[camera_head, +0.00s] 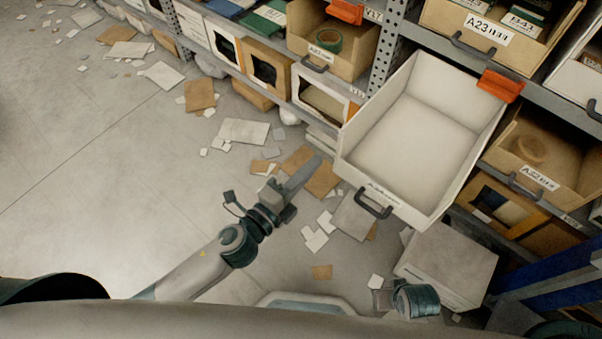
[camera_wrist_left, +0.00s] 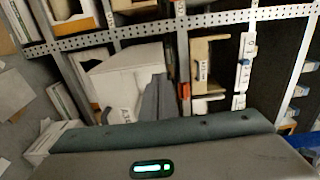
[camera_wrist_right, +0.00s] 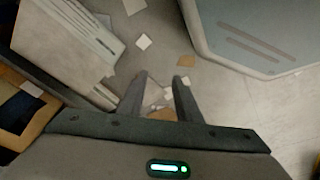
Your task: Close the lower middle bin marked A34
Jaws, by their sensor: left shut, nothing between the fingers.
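A white bin (camera_head: 425,120) is pulled far out of the rack, open at the top. Its front has a black handle (camera_head: 373,204) and a label too small to read surely. In the left wrist view the white bin (camera_wrist_left: 120,72) shows behind my fingers. My left gripper (camera_head: 314,167) is shut and empty, to the left of the bin's front and apart from its handle in the head view. My right gripper (camera_wrist_right: 160,85) is open and empty in its wrist view, pointing at the littered floor; its fingers are hard to make out in the head view.
A brown bin (camera_head: 335,55) with a green tape roll is left of the white bin; another brown bin (camera_head: 545,160) is to its right. An orange clip (camera_head: 500,86) sits at the white bin's rim. A box (camera_head: 448,265) stands below. Paper and cardboard litter the floor.

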